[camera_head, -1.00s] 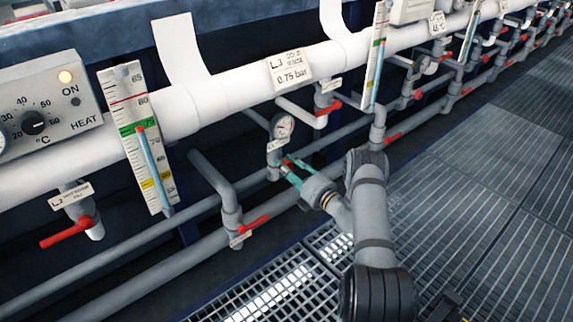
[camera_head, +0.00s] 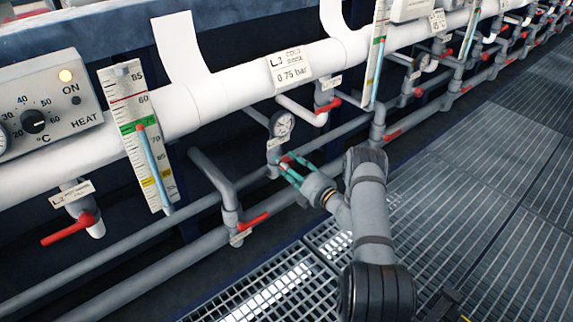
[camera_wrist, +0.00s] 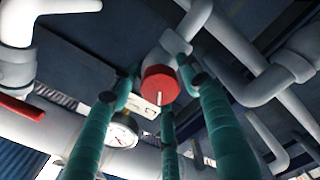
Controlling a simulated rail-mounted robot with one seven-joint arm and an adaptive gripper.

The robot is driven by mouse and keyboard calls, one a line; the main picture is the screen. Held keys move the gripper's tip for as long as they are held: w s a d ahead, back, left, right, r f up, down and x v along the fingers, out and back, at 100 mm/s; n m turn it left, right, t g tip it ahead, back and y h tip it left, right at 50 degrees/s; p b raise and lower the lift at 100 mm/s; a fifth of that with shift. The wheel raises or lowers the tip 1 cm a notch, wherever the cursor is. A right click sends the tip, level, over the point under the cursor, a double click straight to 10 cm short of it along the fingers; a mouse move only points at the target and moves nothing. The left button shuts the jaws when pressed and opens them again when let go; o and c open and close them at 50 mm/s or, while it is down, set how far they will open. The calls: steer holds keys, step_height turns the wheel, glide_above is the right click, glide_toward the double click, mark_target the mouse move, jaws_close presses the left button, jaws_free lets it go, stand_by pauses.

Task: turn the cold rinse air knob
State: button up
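A round red knob (camera_wrist: 160,84) with a pale line on its face sits in the middle of the wrist view, among my gripper's teal fingers. A bit of the knob (camera_head: 286,160) shows in the head view, below a small round pressure gauge. My gripper (camera_head: 289,166) reaches from the lower right to the knob. In the wrist view my gripper (camera_wrist: 163,75) has its fingers spread around the knob, with gaps to its sides. I cannot tell if any fingertip touches it. A white label is partly hidden behind the knob.
The pressure gauge (camera_head: 283,124) is close above my gripper; it also shows in the wrist view (camera_wrist: 122,132). Grey pipes (camera_head: 232,205) with red lever valves (camera_head: 253,222) run alongside. Grating floor is clear at right.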

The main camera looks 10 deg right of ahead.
steer(key=shift+o, duration=0.7)
steer(key=shift+s+d, duration=0.1)
steer(key=v, duration=1.1)
steer(key=shift+s+d, duration=0.15)
steer(key=shift+s, duration=0.2)
steer(key=x, duration=1.2)
